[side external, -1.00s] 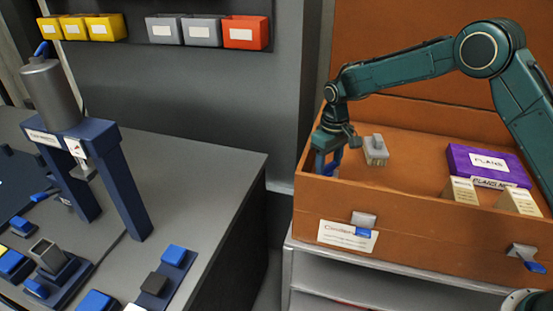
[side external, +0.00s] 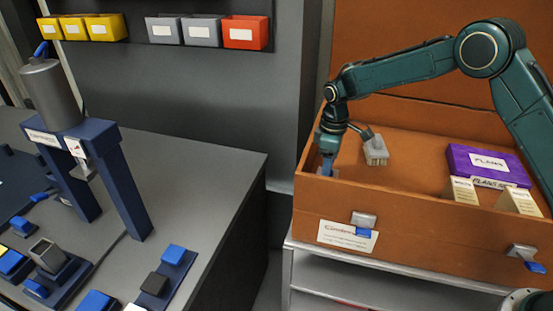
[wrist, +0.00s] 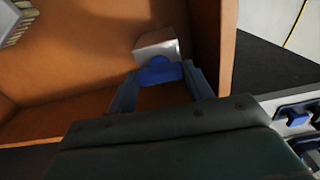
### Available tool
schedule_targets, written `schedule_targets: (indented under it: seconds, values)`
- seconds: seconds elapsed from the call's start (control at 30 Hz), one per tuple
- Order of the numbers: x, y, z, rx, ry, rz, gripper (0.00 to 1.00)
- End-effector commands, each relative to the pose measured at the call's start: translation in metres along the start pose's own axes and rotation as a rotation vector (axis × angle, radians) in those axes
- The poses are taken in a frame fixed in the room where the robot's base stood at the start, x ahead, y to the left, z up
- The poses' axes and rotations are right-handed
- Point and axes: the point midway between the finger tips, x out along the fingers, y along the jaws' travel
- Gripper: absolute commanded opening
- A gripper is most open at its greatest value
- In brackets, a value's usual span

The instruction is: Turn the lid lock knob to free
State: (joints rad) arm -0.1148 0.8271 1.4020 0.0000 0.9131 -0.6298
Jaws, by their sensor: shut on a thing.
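The blue knob (wrist: 158,73) sits on a small pale grey block (wrist: 158,45) on the inner wall of the open orange-brown chest (side external: 335,222). I take it for the lid lock knob. In the wrist view my gripper (wrist: 160,84) has one finger on each side of it, shut on it. In the side view my gripper (side external: 327,166) points down inside the chest's left end. The knob is mostly hidden there by the gripper and chest wall. I cannot read its turn angle or any marking.
A grey brush (side external: 375,152) is close right of my gripper. A purple box (side external: 487,162) and cream blocks (side external: 461,190) are in the chest's right part. Front latches (side external: 363,221) stick out. The chest's middle floor is clear. A grey bench (side external: 200,190) is left.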

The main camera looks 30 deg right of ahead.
Motion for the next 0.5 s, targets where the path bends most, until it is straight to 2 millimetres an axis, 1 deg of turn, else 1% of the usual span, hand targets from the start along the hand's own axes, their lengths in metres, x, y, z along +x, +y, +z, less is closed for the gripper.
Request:
schedule_targets:
  seconds: [0.23, 0.27, 0.33, 0.37, 0.5]
  values:
    - [-0.0014, 0.0003, -0.0008, 0.000, 0.003, 0.002, 0.28]
    - [-0.0014, 0.0003, -0.0008, 0.000, 0.003, 0.002, 0.55]
    - [-0.0012, 0.0003, -0.0008, 0.001, 0.003, 0.002, 0.69]
    - [-0.0011, 0.0003, -0.0007, 0.001, 0.003, 0.002, 0.73]
    - [-0.0007, 0.0001, -0.0005, 0.001, 0.002, 0.001, 0.73]
